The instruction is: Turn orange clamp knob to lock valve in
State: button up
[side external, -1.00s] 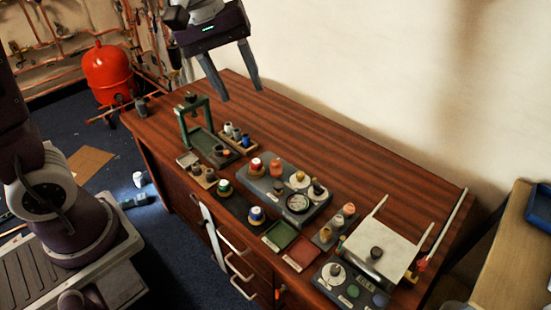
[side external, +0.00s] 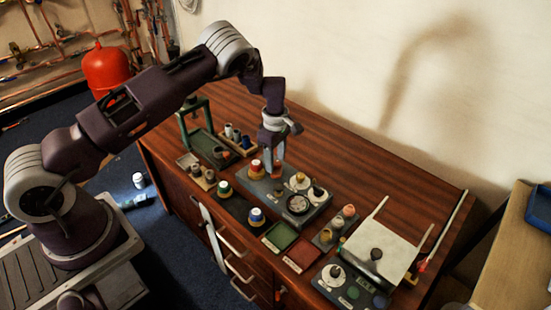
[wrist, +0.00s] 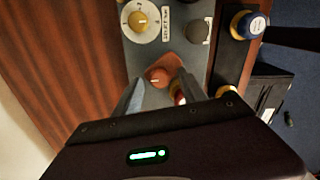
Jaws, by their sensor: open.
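The orange clamp knob (wrist: 158,76) sits on the grey panel (wrist: 160,45), close ahead of my gripper in the wrist view. My gripper (wrist: 158,92) is open, with one finger on each side of the knob's near end; I cannot tell whether they touch it. In the side view my gripper (side external: 276,162) points down over the grey panel (side external: 310,212) and mostly hides the knob (side external: 277,174). A red-and-white capped valve (side external: 256,167) stands just left of the knob. In the wrist view it is partly hidden behind the right finger.
A white dial with a yellow knob (wrist: 140,20) and a dark knob (wrist: 198,32) share the panel. Green-capped (side external: 225,188) and blue-capped (side external: 256,215) valves stand along the front. A green frame (side external: 183,130) stands left. The wood behind the panel is clear.

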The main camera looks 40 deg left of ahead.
jog(key=shift+c, duration=0.4)
grip_shut()
jog(key=m, duration=0.4)
jog(key=shift+m, duration=0.4)
jog(key=m, duration=0.4)
jog(key=shift+w+m, duration=0.1)
jog(key=shift+m, duration=0.2)
jog(key=m, duration=0.4)
jog(key=shift+m, duration=2.4)
